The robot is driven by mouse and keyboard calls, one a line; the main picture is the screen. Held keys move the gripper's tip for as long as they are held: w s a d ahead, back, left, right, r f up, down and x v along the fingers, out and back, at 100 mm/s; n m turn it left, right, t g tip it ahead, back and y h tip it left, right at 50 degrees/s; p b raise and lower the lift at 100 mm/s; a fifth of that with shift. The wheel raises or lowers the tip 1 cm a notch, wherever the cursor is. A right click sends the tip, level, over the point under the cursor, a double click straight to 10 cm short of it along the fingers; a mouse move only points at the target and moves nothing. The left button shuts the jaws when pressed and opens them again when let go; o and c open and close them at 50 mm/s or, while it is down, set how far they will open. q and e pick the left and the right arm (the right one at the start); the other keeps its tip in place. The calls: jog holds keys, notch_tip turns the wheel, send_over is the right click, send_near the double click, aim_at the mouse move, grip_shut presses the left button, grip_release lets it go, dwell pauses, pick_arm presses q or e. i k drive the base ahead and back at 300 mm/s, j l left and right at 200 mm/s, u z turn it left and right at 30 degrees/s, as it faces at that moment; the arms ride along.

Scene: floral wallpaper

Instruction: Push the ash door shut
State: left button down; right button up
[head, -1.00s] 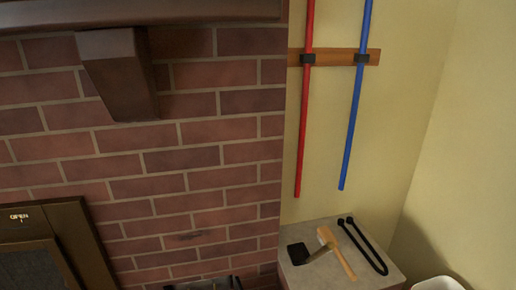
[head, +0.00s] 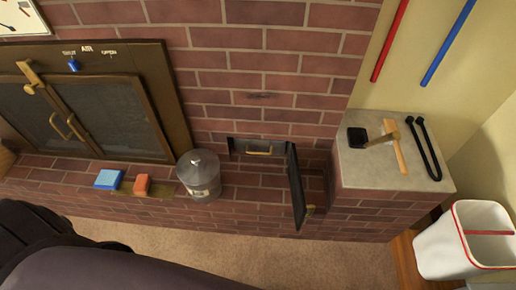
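The ash door (head: 297,187) is a small black panel low in the brick wall, right of the metal canister. It stands open, swung out toward me and seen nearly edge-on, with a small brass knob (head: 310,210) at its lower front. Left of it is a dark opening in the brick, with a brass handle (head: 258,151) on a dark front inside. Neither of my grippers is in view. Only dark parts of my own body show at the lower left.
A lidded metal canister (head: 199,175) stands on the brick hearth left of the opening. Blue (head: 108,179) and orange (head: 142,185) blocks lie further left. A stone-topped ledge (head: 365,165) holds tools. A white bin (head: 447,246) stands at right. Carpet (head: 270,255) before the door is clear.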

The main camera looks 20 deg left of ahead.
aim_at(300, 207)
jog(key=u, duration=1.1)
jog(key=k+l+u, duration=0.1)
jog(key=l+u, duration=0.35)
jog(key=l, duration=1.55)
